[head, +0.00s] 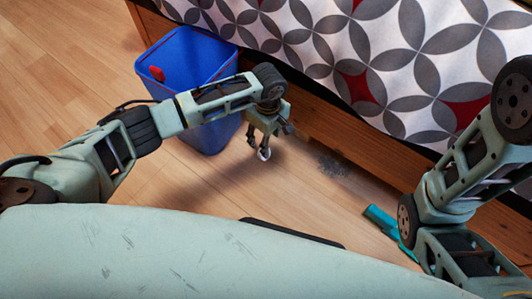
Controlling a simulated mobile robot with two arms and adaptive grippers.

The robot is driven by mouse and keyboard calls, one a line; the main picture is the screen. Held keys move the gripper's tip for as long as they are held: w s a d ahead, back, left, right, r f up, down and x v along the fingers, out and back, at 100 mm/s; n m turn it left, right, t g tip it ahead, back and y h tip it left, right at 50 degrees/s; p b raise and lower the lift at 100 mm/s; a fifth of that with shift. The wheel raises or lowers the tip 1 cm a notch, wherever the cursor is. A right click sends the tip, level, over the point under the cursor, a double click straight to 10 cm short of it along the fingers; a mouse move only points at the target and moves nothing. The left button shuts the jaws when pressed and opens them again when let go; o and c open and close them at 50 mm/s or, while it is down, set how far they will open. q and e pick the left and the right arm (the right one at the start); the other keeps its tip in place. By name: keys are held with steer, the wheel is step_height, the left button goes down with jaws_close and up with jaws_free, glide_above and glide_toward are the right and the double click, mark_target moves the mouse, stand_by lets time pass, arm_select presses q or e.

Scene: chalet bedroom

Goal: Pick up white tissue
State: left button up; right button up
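A small white thing (264,155), which looks like the white tissue, shows at the fingertips of my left gripper (260,148). The gripper points down over the wooden floor, just right of the blue bin. Most of the white thing is hidden by the fingers or too small to make out. I cannot tell whether the fingers are closed on it, or whether it touches the floor. My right arm comes in at the right, and its gripper is not in view.
The open blue bin (172,72) with a red patch stands behind my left forearm. A bed with a patterned cover (345,50) and wooden frame (385,158) bounds the far side. A grey dust patch (333,165) and a teal object (382,218) lie on the floor.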

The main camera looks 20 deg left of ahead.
arm_select(q)
step_height(320, 180, down, 3)
steer(key=shift+r+b, duration=0.15)
steer(key=shift+b, duration=0.55)
steer(key=f+b, duration=0.5)
steer(key=shift+a, duration=0.35)
steer(key=shift+r, duration=0.1)
steer(key=shift+c, duration=0.3)
steer(key=c, duration=0.6)
